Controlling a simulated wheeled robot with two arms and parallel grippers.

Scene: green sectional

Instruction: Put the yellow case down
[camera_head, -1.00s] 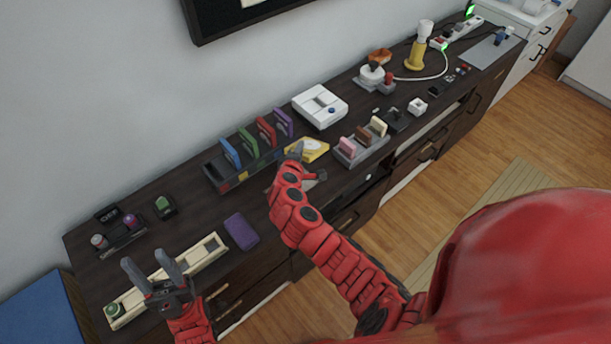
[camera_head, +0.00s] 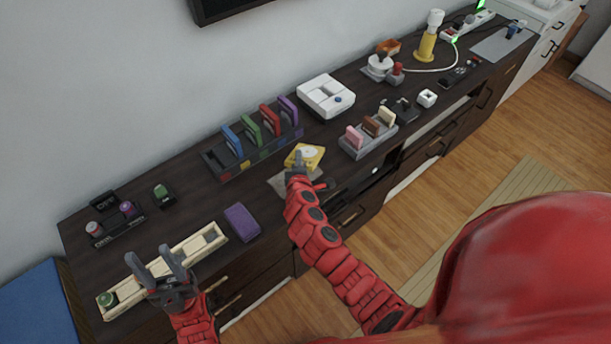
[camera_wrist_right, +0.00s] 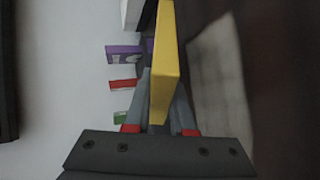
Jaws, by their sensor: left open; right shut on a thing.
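The yellow case (camera_head: 304,155) is a thin flat box with a pale disc on its face. In the head view it is at the fingertips of my right gripper (camera_head: 298,166), over the middle of the dark cabinet top, just above a grey mat (camera_head: 284,183). In the right wrist view the yellow case (camera_wrist_right: 166,70) stands edge-on between the two fingers of my right gripper (camera_wrist_right: 160,115), which are shut on it. Whether its lower edge touches the surface is hidden. My left gripper (camera_head: 172,268) is open and empty, above the cream tray at the left.
A rack (camera_head: 250,158) with blue, green, red and purple cases stands behind. A grey holder (camera_head: 369,140) with small blocks is to the right, a white console (camera_head: 326,96) behind it. A purple case (camera_head: 242,222) and cream tray (camera_head: 210,234) lie to the left.

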